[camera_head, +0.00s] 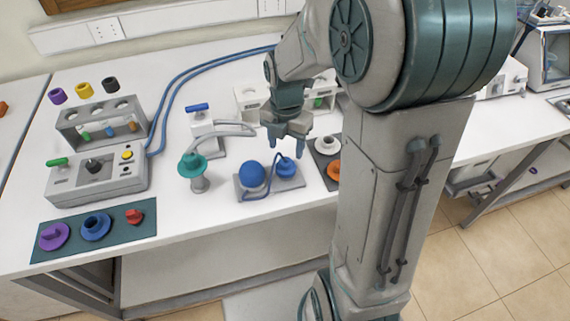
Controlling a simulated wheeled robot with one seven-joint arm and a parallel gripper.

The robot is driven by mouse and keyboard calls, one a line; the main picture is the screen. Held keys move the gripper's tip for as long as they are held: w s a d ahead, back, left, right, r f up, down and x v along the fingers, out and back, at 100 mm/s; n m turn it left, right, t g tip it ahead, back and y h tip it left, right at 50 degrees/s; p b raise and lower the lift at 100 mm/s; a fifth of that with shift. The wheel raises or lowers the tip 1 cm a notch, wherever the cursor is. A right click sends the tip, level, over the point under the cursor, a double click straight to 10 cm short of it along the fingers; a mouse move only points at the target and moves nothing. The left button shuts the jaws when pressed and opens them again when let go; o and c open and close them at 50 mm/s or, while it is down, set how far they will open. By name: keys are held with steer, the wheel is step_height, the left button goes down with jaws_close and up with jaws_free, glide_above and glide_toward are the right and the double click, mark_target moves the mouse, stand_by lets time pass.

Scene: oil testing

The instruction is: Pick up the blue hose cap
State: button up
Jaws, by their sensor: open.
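A blue cap (287,169) with a thin blue hose rising from its top sits on the right part of a small grey base (263,195). A blue ball (252,175) stands beside it on the left of the same base. The hose curves down between the two. My gripper (286,148) points down just above the blue cap, with its two fingers apart and nothing visibly held. The fingertips are close to the hose top; whether they touch it I cannot tell.
A teal-topped stand (193,165) and a white tap-like fixture (202,127) stand to the left. A dark mat (126,219) holds purple, blue and red parts. Orange and white parts (326,146) lie on a dark mat close right. My arm hides the table's right side.

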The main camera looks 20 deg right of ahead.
mark_target(286, 161)
steer(key=shift+s+a+f+p, duration=0.1)
steer(key=shift+f+p, duration=0.4)
steer(key=shift+f, duration=2.15)
steer(key=c, duration=0.6)
